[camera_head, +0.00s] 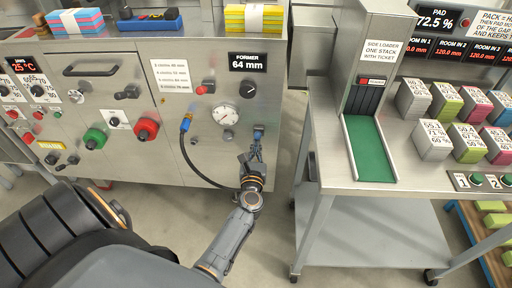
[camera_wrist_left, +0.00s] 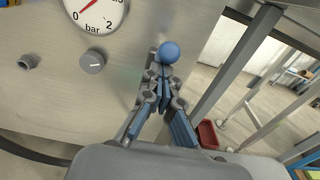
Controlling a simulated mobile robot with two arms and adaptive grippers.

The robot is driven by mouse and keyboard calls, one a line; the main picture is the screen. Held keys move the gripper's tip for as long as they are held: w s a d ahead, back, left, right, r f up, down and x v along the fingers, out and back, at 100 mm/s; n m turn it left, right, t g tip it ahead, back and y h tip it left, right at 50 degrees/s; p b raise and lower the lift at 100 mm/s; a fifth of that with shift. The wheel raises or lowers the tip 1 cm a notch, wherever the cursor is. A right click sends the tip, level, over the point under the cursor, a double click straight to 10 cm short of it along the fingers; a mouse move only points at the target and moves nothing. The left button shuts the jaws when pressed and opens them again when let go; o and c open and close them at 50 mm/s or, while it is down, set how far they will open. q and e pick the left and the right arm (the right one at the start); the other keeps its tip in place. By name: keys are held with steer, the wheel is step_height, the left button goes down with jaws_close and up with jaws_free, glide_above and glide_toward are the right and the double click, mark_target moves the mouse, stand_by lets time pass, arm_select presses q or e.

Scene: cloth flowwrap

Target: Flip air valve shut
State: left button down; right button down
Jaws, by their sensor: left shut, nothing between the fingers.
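The air valve shows as a small blue handle (camera_head: 259,131) on the front of the steel machine panel, right of the pressure gauge (camera_head: 225,114). In the left wrist view its round blue knob (camera_wrist_left: 169,53) stands out from the panel at the right of the gauge (camera_wrist_left: 97,10). My left gripper (camera_head: 255,151) is just below the valve in the head view. In the left wrist view the gripper (camera_wrist_left: 164,77) is shut and empty, its fingertips close to the knob; I cannot tell whether they touch. The fingers partly hide the valve's body. My right gripper is out of view.
A blue hose connector (camera_head: 185,123) with a dark hose hangs left of the gauge; the hose loops down behind my left arm. A small round grey knob (camera_wrist_left: 92,62) sits below the gauge. A steel side table (camera_head: 330,130) stands right, across a narrow gap.

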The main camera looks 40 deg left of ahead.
arm_select(q)
steer(key=shift+w+a+r, duration=0.15)
steer(key=shift+r, duration=0.55)
steer(key=v, duration=1.2)
steer(key=shift+d+f, duration=0.2)
steer(key=shift+f, duration=0.45)
